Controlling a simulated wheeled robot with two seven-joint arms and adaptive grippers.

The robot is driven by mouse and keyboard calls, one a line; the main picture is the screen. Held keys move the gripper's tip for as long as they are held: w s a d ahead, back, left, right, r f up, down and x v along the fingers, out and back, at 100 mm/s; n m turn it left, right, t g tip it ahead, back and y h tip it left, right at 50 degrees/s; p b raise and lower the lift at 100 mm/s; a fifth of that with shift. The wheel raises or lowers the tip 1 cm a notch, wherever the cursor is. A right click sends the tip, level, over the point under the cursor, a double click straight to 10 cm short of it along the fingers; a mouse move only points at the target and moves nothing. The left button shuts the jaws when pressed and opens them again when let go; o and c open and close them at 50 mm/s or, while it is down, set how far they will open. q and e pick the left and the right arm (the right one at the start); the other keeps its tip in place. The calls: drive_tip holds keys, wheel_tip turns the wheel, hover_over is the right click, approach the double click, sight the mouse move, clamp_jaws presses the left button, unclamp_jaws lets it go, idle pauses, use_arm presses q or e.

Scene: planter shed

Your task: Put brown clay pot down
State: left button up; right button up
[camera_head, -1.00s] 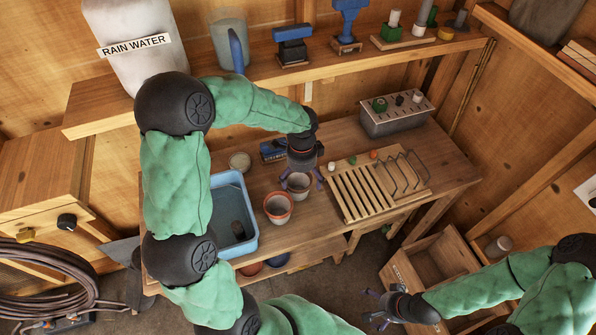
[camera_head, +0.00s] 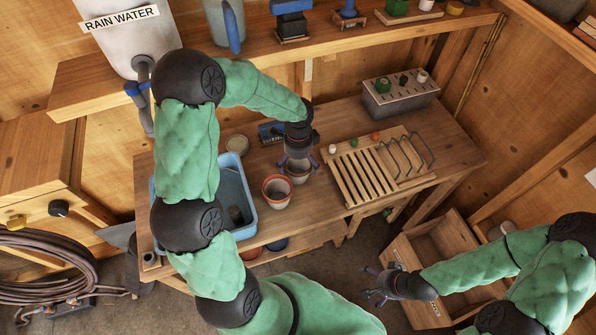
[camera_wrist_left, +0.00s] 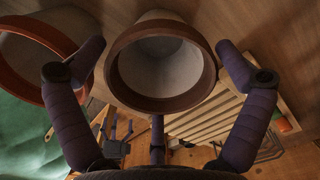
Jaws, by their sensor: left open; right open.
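The brown clay pot (camera_head: 297,177) stands upright on the wooden bench, with its open mouth up. In the left wrist view its brown rim and pale inside (camera_wrist_left: 160,62) fill the top middle. My left gripper (camera_head: 297,163) is open directly above the pot, and partly hides it in the head view. In the left wrist view its purple fingers (camera_wrist_left: 160,80) are spread on both sides of the rim, with gaps to it. My right gripper (camera_head: 375,285) is open and empty, low at the right, near a wooden crate (camera_head: 455,233).
An orange-rimmed pot (camera_head: 276,192) stands close left of the brown pot. A blue basin (camera_head: 249,207) is further left. A slatted wooden rack (camera_head: 352,182) lies to the right. A grey holed block (camera_head: 400,98) stands at the back right. A shelf (camera_head: 330,58) runs above.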

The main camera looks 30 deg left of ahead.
sight(298, 169)
use_arm(q)
wheel_tip(298, 169, down, 3)
drive_tip(key=shift+r+b, duration=0.1)
drive_tip(key=shift+b, duration=0.25)
drive_tip(key=c, duration=1.3)
drive_tip(key=shift+r, duration=0.25)
